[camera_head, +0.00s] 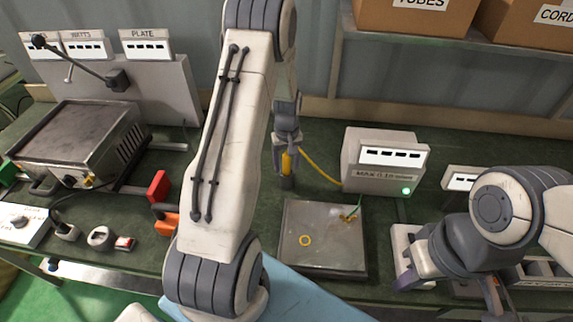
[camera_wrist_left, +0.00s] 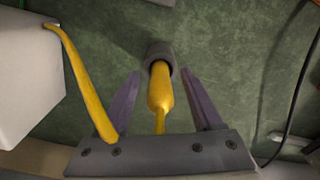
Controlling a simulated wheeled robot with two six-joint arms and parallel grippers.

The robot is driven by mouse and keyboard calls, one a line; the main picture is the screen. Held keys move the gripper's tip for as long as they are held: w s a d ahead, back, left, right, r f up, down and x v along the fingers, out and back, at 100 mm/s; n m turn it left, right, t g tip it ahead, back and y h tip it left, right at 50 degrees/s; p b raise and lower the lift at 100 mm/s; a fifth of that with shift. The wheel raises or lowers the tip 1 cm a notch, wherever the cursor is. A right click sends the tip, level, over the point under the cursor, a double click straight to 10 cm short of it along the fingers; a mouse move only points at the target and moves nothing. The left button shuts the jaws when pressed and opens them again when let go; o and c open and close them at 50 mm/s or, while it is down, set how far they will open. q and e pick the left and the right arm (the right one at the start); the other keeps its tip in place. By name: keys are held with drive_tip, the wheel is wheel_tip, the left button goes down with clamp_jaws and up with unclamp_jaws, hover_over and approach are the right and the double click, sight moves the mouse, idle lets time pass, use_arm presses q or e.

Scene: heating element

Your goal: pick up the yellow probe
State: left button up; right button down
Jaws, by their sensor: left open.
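The yellow probe (camera_head: 287,161) stands upright in a small dark grey holder (camera_head: 287,183) at the back middle of the bench. In the left wrist view the probe (camera_wrist_left: 159,88) has its far end inside the round holder (camera_wrist_left: 160,53). My left gripper (camera_head: 287,146) is above the holder, its purple fingers open on either side of the probe. Gaps show between the probe and both fingers. The yellow cable (camera_wrist_left: 85,85) passes near the left finger in that view. My right gripper (camera_head: 408,281) is low at the right, partly hidden by its arm; its opening is unclear.
The cable runs to a white meter box (camera_head: 380,165) with a green light. A grey plate (camera_head: 323,262) with a yellow ring mark (camera_head: 305,240) lies in front. A metal hot plate unit (camera_head: 80,142) and a red block (camera_head: 159,186) are at the left.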

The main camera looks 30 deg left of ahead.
use_arm(q)
drive_tip(key=shift+c, duration=0.3)
clamp_jaws()
drive_tip(key=shift+r, duration=0.15)
wheel_tip(320, 180, up, 10)
drive_tip(key=shift+f+b, duration=0.1)
drive_tip(key=shift+b, duration=1)
